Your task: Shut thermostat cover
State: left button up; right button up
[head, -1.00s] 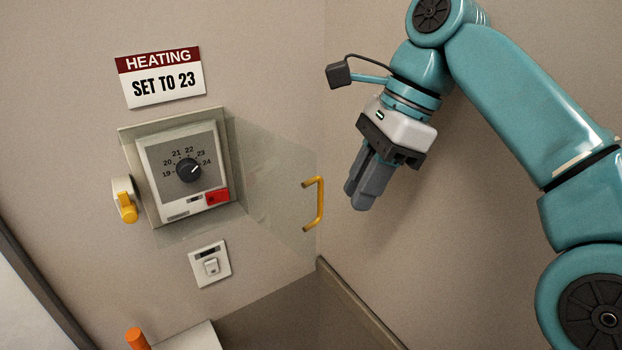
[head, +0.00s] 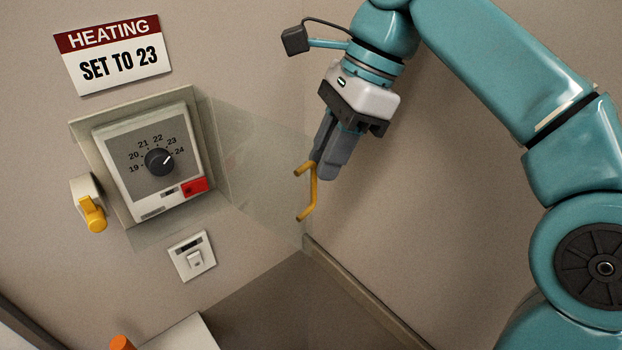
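The thermostat (head: 152,160) is a pale box on the wall with a dark dial (head: 159,161) whose mark points between 23 and 24. Its clear cover (head: 255,165) stands open, swung out to the right. The cover's yellow handle (head: 314,190) is at its free edge. My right gripper (head: 327,168) points down at the handle's upper end, its two fingers together. The fingertips overlap the handle in the picture; I cannot tell whether they touch it. My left gripper is not in view.
A yellow latch (head: 93,213) on a pale mount is left of the thermostat. A sign reading HEATING SET TO 23 (head: 113,54) hangs above, a wall switch (head: 192,257) below. An orange-topped object (head: 121,343) and a pale surface are at the bottom. A side wall is behind my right arm.

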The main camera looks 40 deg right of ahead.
aim_at(314, 199)
jog(key=x, duration=0.4)
jog(key=shift+a+f, duration=0.25)
jog(key=shift+a, duration=0.1)
jog(key=shift+f, duration=0.2)
jog(key=shift+d+f, duration=0.15)
jog(key=shift+d, duration=0.05)
jog(key=shift+a, duration=0.2)
grip_shut()
